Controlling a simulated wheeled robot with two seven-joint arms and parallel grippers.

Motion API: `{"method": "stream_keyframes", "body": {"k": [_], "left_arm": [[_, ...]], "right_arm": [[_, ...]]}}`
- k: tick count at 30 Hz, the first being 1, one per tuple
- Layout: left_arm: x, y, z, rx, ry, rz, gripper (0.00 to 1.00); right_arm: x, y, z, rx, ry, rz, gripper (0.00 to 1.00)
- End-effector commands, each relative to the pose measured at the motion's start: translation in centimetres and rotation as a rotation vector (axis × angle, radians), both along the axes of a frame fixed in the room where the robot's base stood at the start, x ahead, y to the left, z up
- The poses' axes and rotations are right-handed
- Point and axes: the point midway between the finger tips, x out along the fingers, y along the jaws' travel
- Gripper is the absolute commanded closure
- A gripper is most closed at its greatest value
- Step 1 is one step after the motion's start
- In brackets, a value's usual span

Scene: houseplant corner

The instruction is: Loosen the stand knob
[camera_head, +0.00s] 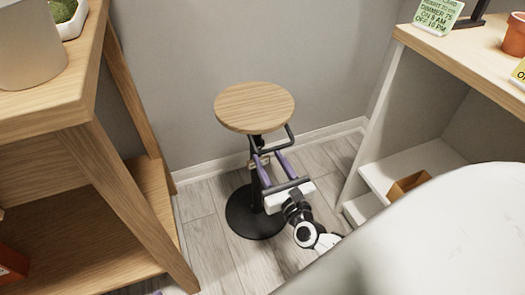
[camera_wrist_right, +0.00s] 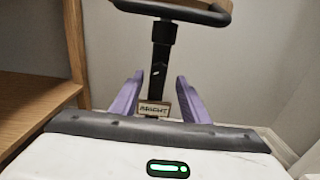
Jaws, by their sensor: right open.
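The plant stand has a round wooden top (camera_head: 254,107), a black post (camera_wrist_right: 161,55) and a round black base (camera_head: 240,218) on the floor. A small plate reading "HEIGHT" (camera_wrist_right: 154,108) sits low on the post in the right wrist view. I cannot clearly make out the knob; it may be small, dark or hidden near that plate. My right gripper (camera_head: 267,158) is under the wooden top, its purple fingers pointing at the post. In the right wrist view its fingers (camera_wrist_right: 160,76) are apart, one on each side of the post, with nothing visibly held. My left gripper is not in view.
A dark bar (camera_wrist_right: 175,10) crosses above the fingers. A wooden shelf unit (camera_head: 75,105) stands on the left, and a pale cabinet (camera_head: 385,140) with a small wooden box (camera_head: 407,187) stands on the right. The wall is close behind; grey floor (camera_head: 205,250) is clear in front.

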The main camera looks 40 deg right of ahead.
Motion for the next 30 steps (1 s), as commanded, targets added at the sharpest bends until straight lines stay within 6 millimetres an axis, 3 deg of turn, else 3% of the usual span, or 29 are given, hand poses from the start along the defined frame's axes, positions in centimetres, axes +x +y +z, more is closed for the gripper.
{"method": "stream_keyframes", "body": {"k": [3,9,20,27,30], "left_arm": [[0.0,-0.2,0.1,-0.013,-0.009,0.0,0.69],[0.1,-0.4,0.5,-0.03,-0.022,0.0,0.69],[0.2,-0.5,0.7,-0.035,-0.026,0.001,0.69],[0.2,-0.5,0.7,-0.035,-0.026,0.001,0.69],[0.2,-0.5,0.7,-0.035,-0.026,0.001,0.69]], "right_arm": [[2.2,-0.5,-0.1,0.0,-0.002,0.0,0.58],[4.4,-1.0,-0.1,-0.002,0.0,0.001,0.58],[4.9,-1.1,0.0,-0.002,0.001,0.001,0.58],[4.9,-1.1,0.0,-0.002,0.001,0.001,0.97],[4.9,-1.1,0.0,-0.003,0.002,0.001,0.99]]}}
